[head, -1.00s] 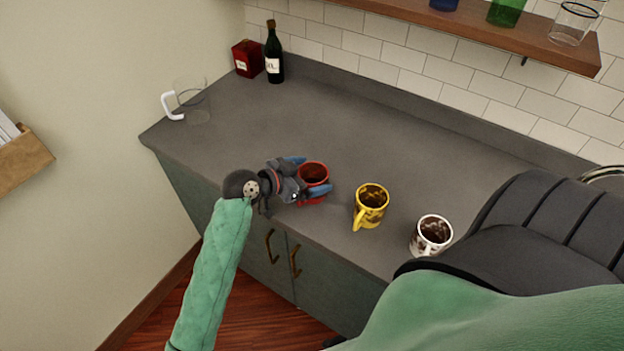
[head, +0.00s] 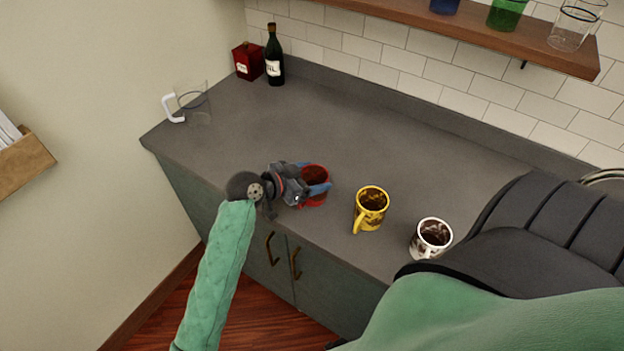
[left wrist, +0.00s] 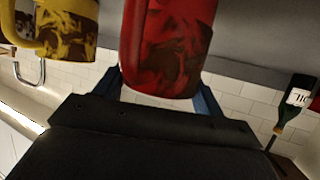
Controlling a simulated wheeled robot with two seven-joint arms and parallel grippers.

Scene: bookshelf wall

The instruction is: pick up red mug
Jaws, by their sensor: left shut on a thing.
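The red mug (head: 315,174) is near the front of the grey counter, left of the yellow mug. My left gripper (head: 318,182) has its blue-tipped fingers on both sides of the mug and is shut on it. In the left wrist view the mug (left wrist: 168,45), red with dark patches, sits between the fingers (left wrist: 160,88). Its lower side is partly hidden by the gripper in the head view, so I cannot tell whether it touches the counter. My right gripper is not in view.
A yellow mug (head: 371,208) and a white and brown mug (head: 432,238) stand to the right. A glass pitcher (head: 195,103), red tin (head: 248,60) and dark bottle (head: 274,58) stand at the back left. The counter's middle (head: 330,120) is clear. A wooden shelf (head: 480,32) hangs above.

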